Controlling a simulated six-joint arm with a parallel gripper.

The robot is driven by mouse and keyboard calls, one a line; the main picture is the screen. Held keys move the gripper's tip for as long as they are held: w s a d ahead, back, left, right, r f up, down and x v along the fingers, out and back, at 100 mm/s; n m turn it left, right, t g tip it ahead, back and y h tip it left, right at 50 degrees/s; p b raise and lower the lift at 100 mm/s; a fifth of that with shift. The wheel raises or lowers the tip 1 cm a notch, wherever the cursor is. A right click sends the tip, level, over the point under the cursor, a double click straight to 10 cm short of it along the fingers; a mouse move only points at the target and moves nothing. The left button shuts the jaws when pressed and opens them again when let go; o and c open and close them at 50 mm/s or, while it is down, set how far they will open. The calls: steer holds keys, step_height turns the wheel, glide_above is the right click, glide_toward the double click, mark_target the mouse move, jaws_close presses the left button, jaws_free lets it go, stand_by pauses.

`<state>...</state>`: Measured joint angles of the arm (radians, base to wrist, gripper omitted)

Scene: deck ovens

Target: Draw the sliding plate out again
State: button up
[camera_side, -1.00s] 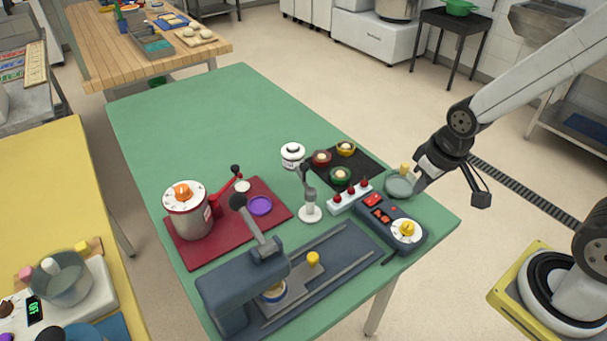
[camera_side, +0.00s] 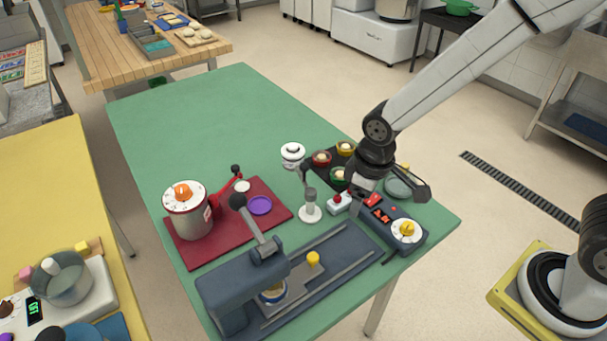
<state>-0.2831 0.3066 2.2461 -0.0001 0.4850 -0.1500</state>
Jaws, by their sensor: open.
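The sliding plate (camera_side: 298,290) is a grey plate with a yellow knob (camera_side: 313,258) on it. It lies between two rails on the dark blue base (camera_side: 345,249) of the press (camera_side: 238,288), with its far left part under the press head. The press lever (camera_side: 253,222) leans up and to the left. My gripper (camera_side: 352,193) is open, above and behind the base, over the row of red-knobbed switches. Its fingertips are partly hidden and it is apart from the yellow knob.
A control box with red displays and a yellow dial (camera_side: 405,230) stands right of the press base. A white post (camera_side: 310,208) stands behind the base. A red mat (camera_side: 278,203) holds a pot (camera_side: 187,213). The green table's (camera_side: 215,115) far part is clear.

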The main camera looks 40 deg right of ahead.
mark_target(313, 256)
steer(key=a+f+n, duration=0.1)
steer(key=a, duration=0.2)
steer(key=w+a+f+n, duration=0.1)
steer(key=a, duration=0.2)
steer(key=a+f+n+g, duration=0.1)
steer(key=a+f+n, duration=0.1)
steer(key=a, duration=0.2)
steer(key=shift+w+a, duration=0.1)
steer(key=shift+w, duration=0.05)
steer(key=shift+f, duration=0.15)
steer(key=shift+f, duration=3.75)
steer(key=shift+c, duration=0.2)
jaws_close()
